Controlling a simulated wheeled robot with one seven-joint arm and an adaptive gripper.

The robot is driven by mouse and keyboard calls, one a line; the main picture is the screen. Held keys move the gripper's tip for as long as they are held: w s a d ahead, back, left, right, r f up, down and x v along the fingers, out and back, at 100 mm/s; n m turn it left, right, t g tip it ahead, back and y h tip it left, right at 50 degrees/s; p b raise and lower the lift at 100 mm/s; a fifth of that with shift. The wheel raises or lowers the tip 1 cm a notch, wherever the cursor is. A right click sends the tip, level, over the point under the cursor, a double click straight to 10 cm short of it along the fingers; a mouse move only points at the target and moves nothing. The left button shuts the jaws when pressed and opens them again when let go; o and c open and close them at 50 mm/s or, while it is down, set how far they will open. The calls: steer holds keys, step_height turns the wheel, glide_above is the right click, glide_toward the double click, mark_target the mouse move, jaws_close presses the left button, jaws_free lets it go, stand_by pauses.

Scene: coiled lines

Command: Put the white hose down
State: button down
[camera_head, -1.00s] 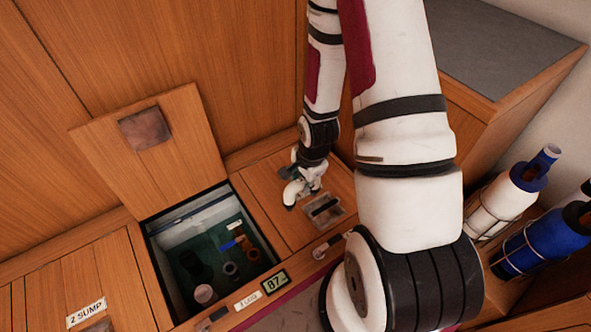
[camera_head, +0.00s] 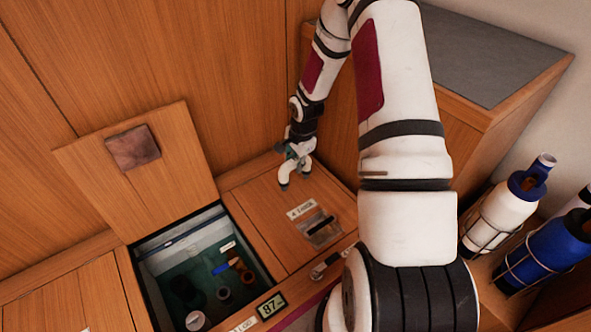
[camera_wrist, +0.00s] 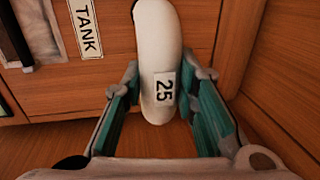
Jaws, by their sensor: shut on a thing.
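My gripper (camera_head: 296,168) is over the back part of a closed wooden hatch lid. It is shut on the white hose (camera_head: 284,174), a short, thick, curved piece. In the wrist view the white hose (camera_wrist: 158,50) runs between the teal finger pads of my gripper (camera_wrist: 160,85) and bears a label reading 25. Its far end points towards the lid, beside the TANK label. I cannot tell whether the hose touches the lid.
An open compartment (camera_head: 145,262) left of the lid holds several small dark, blue, brown and pale pieces. Its raised door (camera_head: 140,165) leans behind it. A recessed latch (camera_head: 320,229) is in the closed lid's front. White (camera_head: 497,215) and blue (camera_head: 545,255) bottles stand at right.

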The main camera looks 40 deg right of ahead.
step_height(320, 180, down, 3)
steer(key=shift+r+b, duration=0.1)
steer(key=shift+b, duration=0.4)
steer(key=c, duration=1.3)
jaws_free()
